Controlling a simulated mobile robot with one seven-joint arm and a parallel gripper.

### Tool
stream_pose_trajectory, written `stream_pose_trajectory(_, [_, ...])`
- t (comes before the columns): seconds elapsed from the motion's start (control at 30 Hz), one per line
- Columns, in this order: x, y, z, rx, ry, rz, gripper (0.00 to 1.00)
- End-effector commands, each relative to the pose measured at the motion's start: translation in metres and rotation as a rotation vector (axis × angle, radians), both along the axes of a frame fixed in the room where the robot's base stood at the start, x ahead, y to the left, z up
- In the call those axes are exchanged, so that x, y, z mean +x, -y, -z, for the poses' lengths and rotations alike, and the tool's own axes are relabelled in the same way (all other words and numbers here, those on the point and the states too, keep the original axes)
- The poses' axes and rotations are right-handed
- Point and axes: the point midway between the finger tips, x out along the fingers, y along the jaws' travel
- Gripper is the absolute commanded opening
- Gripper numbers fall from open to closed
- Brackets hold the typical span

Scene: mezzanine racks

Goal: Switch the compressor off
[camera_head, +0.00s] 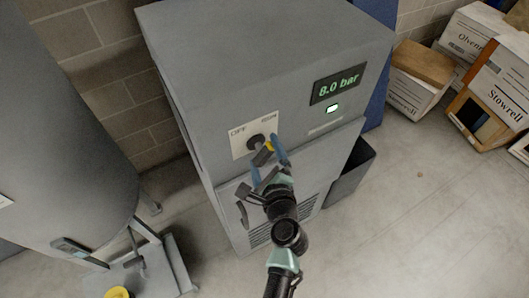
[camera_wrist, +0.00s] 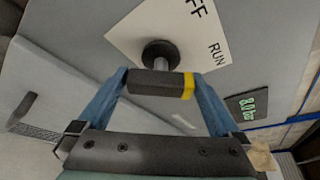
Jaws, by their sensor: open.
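A white plate (camera_head: 240,144) marked OFF at left and RUN at right carries a black rotary knob (camera_head: 257,142). In the wrist view, the knob's bar handle (camera_wrist: 155,84) lies crosswise, its yellow end toward the RUN side. My gripper (camera_head: 267,160) is open in front of the knob. Its blue fingers stand at either end of the bar in the wrist view; I cannot tell whether they touch it.
A large grey tank (camera_head: 65,110) stands at the left, with a yellow round item (camera_head: 117,292) near its base. Cardboard boxes (camera_head: 418,75) sit on the floor at the upper right. A dark bin (camera_head: 350,172) stands beside the cabinet.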

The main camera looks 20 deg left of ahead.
Motion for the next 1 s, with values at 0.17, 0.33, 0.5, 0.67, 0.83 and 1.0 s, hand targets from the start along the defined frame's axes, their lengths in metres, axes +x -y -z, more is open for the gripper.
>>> stream_pose_trajectory(0.17, [0.0007,-0.0009,0.0002,0.0,0.001,-0.001,1.0])
stream_pose_trajectory(0.33, [0.0006,-0.0008,0.0001,0.001,0.0,-0.001,0.87])
stream_pose_trajectory(0.5, [0.0005,-0.0007,0.0001,0.001,0.0,-0.001,0.57])
stream_pose_trajectory(0.67, [0.0004,-0.0006,0.0002,0.001,0.0,-0.001,0.34])
stream_pose_trajectory(0.83, [0.0002,-0.0005,0.0018,-0.008,0.01,0.0,0.34])
stream_pose_trajectory(1.0, [-0.0001,-0.0006,0.0051,-0.042,0.054,-0.001,0.34])
